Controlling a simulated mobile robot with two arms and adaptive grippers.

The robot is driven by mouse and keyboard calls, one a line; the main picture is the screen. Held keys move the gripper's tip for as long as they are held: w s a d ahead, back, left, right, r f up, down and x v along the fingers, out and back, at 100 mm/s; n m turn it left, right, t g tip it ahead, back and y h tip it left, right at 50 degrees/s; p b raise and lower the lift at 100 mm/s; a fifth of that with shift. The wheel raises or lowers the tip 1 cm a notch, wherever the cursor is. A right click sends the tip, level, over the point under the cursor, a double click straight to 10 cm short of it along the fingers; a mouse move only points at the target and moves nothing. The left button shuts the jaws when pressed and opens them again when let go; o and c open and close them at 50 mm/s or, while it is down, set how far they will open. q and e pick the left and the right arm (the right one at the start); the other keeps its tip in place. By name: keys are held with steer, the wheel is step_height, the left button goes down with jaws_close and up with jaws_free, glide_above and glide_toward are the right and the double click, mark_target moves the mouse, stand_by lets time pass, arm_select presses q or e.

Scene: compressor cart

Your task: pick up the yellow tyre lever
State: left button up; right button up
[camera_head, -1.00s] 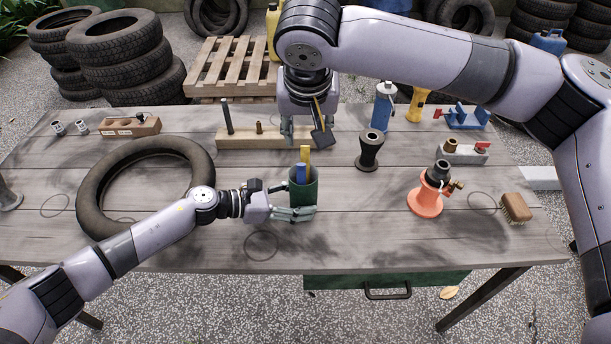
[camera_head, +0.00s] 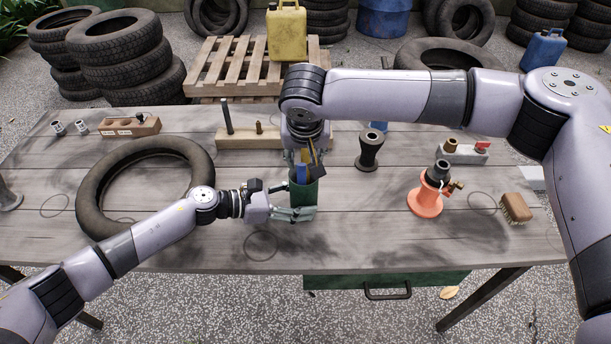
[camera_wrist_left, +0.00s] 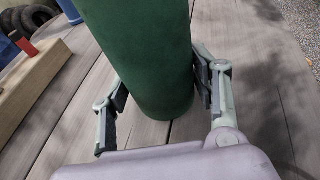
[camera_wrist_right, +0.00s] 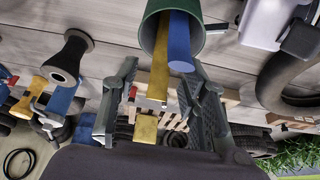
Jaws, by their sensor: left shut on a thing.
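The yellow tyre lever (camera_wrist_right: 160,62) stands in a green cup (camera_head: 304,197) beside a blue lever (camera_wrist_right: 180,42). In the right wrist view its flat yellow end (camera_wrist_right: 146,128) reaches between the fingers of my right gripper (camera_wrist_right: 160,103). Those fingers are apart, with a visible gap on each side of the lever. In the head view my right gripper (camera_head: 304,160) is just above the cup and partly hides the levers. My left gripper (camera_head: 293,213) is shut around the cup, which also shows between its fingers in the left wrist view (camera_wrist_left: 155,60).
A tyre (camera_head: 90,205) lies left of the cup. A wooden block with pegs (camera_head: 245,139) is behind it. A dark spool (camera_head: 369,152), an orange stand (camera_head: 425,200) and a brush (camera_head: 516,208) are to the right. The table front is clear.

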jaws_close()
stand_by(0.5)
